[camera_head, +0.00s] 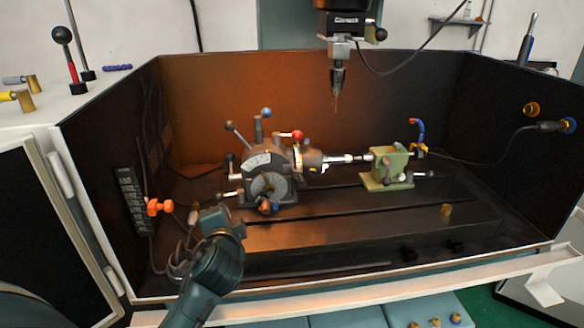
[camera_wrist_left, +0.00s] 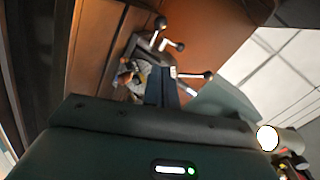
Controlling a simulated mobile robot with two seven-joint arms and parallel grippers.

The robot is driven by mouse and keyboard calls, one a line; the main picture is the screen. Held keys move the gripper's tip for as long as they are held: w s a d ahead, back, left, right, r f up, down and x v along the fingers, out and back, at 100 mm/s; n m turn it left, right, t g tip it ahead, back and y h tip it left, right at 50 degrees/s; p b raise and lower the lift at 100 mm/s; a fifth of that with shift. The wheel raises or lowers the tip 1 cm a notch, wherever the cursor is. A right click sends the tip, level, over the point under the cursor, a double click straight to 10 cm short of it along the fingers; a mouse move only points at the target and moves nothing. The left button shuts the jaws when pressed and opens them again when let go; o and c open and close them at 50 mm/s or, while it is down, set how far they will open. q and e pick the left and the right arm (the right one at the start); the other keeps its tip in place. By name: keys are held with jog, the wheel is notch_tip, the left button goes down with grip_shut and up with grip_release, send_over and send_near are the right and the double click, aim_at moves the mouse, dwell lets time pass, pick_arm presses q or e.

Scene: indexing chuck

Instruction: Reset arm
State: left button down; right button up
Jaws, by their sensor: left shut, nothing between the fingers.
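The indexing chuck (camera_head: 258,160) stands on the machine table in the head view. It has a round dial plate (camera_head: 270,187), a blue-knobbed lever (camera_head: 265,113), a red-knobbed lever (camera_head: 297,134) and more ball-ended levers. A shaft (camera_head: 345,159) runs from its chuck to the green tailstock (camera_head: 379,170). My left gripper (camera_head: 212,214) is at the front left of the indexing chuck, its fingers hard to make out there. In the left wrist view, the closed fingers (camera_wrist_left: 162,92) point toward the chuck (camera_wrist_left: 138,68) and its dark-knobbed levers (camera_wrist_left: 161,23), holding nothing. My right gripper is out of view.
The spindle with its drill (camera_head: 338,82) hangs above the shaft. Dark enclosure walls (camera_head: 400,90) surround the table (camera_head: 330,235) at the back and sides. An orange knob (camera_head: 154,207) sits on the left wall. The front rail (camera_head: 360,298) crosses below. The table's front right is mostly clear.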

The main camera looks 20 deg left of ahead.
pick_arm(q)
jog(key=s+d+f+n+g+h+p, duration=0.1)
jog(key=s+d+f+n+h, duration=0.4)
jog(key=s+d+f+h, duration=0.6)
jog(key=s+d+f+p, duration=0.1)
jog(key=s+d+f, duration=0.6)
jog(key=d, duration=0.2)
jog(key=shift+d+f+g, duration=0.4)
jog(key=c, duration=2.2)
grip_release()
